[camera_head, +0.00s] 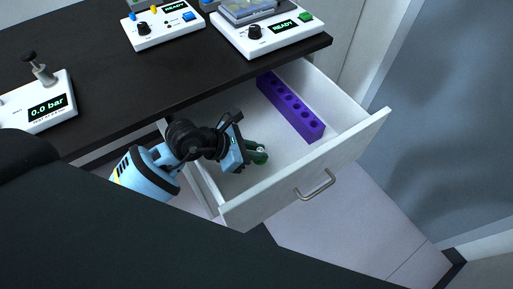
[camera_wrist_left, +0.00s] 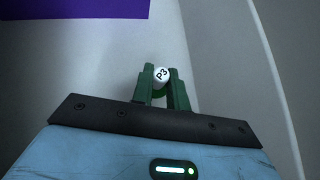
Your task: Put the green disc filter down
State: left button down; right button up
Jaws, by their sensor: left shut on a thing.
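My left gripper (camera_head: 259,152) reaches over the open drawer from the left, its green fingers above the drawer floor. In the left wrist view the gripper (camera_wrist_left: 161,76) is shut on the green disc filter (camera_wrist_left: 162,75). A small round white face marked "P3" shows between the fingertips, with a bit of green below it. The fingers hide most of the filter. I cannot tell whether it touches the drawer floor. My right gripper is not in view.
The white drawer (camera_head: 345,150) is pulled out below the black bench (camera_head: 95,60). A purple rack with holes (camera_head: 290,107) lies along its far side. Drawer floor between rack and gripper is bare. Devices reading "READY" (camera_head: 268,35) and "0.0 bar" (camera_head: 45,105) stand on the bench.

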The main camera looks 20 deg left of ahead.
pick_arm(q)
jog(key=shift+f, duration=0.2)
jog(key=c, duration=1.4)
grip_release()
jog(key=shift+r, duration=0.1)
jog(key=shift+r, duration=0.3)
jog(key=v, duration=1.2)
jog(key=shift+r+p, duration=0.3)
